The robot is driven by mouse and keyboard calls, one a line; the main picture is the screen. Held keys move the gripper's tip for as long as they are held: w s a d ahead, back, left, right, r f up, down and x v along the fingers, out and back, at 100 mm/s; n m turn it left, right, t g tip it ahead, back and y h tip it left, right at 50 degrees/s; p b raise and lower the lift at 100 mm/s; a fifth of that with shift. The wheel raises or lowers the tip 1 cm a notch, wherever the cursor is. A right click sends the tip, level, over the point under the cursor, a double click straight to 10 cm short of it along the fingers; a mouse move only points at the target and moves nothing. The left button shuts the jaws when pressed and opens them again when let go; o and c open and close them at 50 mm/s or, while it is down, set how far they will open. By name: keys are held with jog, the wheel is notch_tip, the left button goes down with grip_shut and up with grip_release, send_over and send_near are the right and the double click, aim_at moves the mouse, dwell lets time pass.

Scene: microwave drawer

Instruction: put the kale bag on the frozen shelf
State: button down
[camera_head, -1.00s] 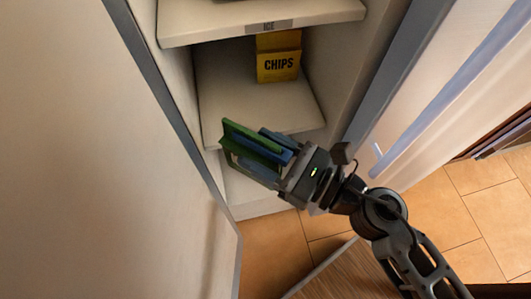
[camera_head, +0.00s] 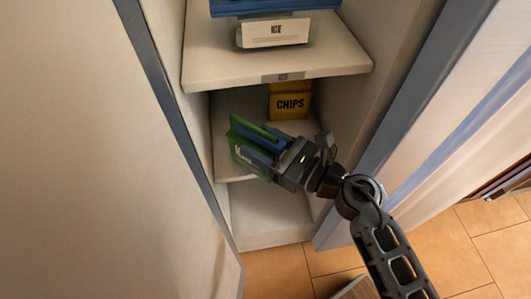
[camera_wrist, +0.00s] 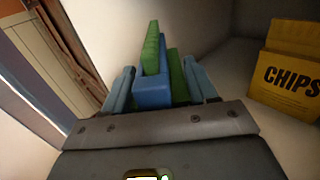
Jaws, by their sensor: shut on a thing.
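The green kale bag (camera_head: 243,142) is held in my gripper (camera_head: 262,148), which is shut on it. In the wrist view the bag (camera_wrist: 151,50) stands up between the two fingers, with a blue part (camera_wrist: 152,92) next to it. My gripper reaches into the open cabinet at the level of the shelf (camera_head: 228,168) below the one labelled ICE. Whether the bag touches that shelf cannot be told. No label reading frozen is legible.
A yellow CHIPS box (camera_head: 290,105) stands at the back of the same shelf, right of the bag; the wrist view also shows it (camera_wrist: 290,75). The ICE shelf (camera_head: 215,72) above bears a white ICE box (camera_head: 272,34). An open door (camera_head: 70,150) stands left.

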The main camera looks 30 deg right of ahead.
jog(key=w+d+f+b, duration=0.2)
jog(key=w, duration=0.5)
jog(key=shift+d, duration=0.4)
jog(key=shift+f+b, duration=0.4)
dwell(0.4)
jog(key=shift+c, duration=1.2)
grip_release()
jog(key=shift+s, duration=0.1)
